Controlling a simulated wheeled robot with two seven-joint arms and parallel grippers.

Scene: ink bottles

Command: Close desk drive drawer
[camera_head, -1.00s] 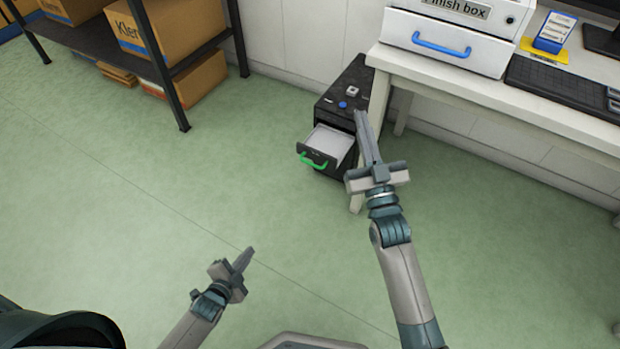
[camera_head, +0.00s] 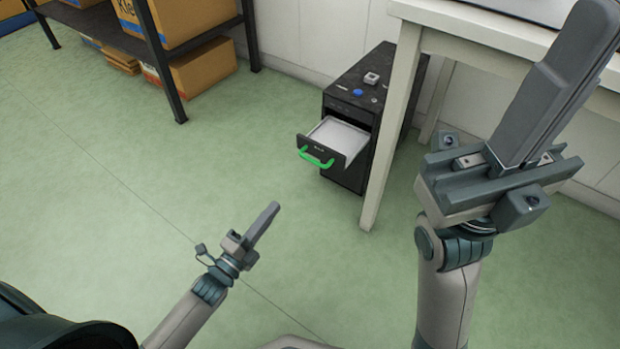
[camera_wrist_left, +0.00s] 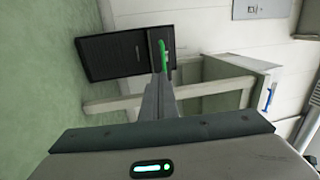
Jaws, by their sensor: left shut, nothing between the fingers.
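The small black desk drive cabinet (camera_head: 345,95) stands on the floor beside the white desk's leg. Its upper drawer (camera_head: 338,137) is pulled out, with a pale inside and a green handle (camera_head: 317,160) on its front. My left gripper (camera_head: 274,208) is shut and empty, in front of and below the drawer in the head view, apart from it. In the left wrist view its fingers (camera_wrist_left: 158,80) point toward the green handle (camera_wrist_left: 164,56) and the dark cabinet (camera_wrist_left: 112,55). My right gripper (camera_head: 605,15) looks shut and empty, large at the right.
The white desk (camera_head: 470,35) and its leg (camera_head: 393,125) are right of the cabinet. A dark shelf (camera_head: 165,60) with cardboard boxes (camera_head: 205,75) stands at the back left. The green floor (camera_head: 120,200) in front of the drawer is clear.

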